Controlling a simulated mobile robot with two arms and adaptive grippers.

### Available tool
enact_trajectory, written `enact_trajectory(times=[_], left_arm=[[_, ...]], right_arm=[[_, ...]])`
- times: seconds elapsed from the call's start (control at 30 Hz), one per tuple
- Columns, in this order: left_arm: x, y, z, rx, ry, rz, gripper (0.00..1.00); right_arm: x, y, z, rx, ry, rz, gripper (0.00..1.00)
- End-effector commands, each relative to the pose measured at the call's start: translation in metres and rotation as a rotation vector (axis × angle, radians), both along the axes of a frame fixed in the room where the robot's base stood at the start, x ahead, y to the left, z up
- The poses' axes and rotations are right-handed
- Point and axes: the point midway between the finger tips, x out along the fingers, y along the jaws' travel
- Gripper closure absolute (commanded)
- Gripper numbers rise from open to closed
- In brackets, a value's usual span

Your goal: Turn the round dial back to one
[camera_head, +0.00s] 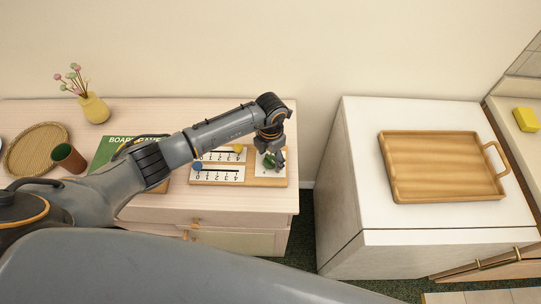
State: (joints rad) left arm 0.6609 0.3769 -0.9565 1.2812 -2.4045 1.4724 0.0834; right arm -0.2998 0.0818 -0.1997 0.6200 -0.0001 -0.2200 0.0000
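A wooden board (218,182) with white number strips lies on the dresser top. A green round dial (268,161) sits on a white plate at the board's right end, partly hidden by my gripper. The mark it points at cannot be read. A blue knob (197,166) and a yellow knob (238,148) sit by the number strips. My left gripper (273,162) points down at the green dial, with its fingers at or just over it. Whether they touch or grip it is too small to tell. My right gripper is not in view.
A green board game box (112,150) lies under my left arm. A brown cup (69,158), a woven tray (36,150) and a yellow vase (94,108) stand at left. Past a gap, a wooden tray (396,166) rests on a white cabinet (350,122).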

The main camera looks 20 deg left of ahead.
Motion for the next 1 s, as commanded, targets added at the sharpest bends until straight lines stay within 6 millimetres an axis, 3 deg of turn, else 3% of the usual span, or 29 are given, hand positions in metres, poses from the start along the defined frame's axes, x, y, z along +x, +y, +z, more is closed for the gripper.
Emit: enact_trajectory(times=[0.03,0.23,0.27,0.67,1.0], left_arm=[[0.0001,-0.0001,0.0002,0.0,0.0,0.0,0.46],[0.0001,-0.0001,0.0003,0.0,0.0,0.0,0.86],[0.0001,-0.0001,0.0004,0.0,0.0,0.0,0.88],[0.0003,0.0002,-0.0001,0.0,0.0,0.073,0.88],[-0.0001,0.0,-0.0008,0.0,0.001,0.335,0.88]], right_arm=[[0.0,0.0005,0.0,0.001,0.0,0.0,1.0],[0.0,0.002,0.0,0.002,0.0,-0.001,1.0],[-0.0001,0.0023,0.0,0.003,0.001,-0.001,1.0],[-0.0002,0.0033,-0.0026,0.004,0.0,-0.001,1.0],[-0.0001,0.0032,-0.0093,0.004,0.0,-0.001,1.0]])
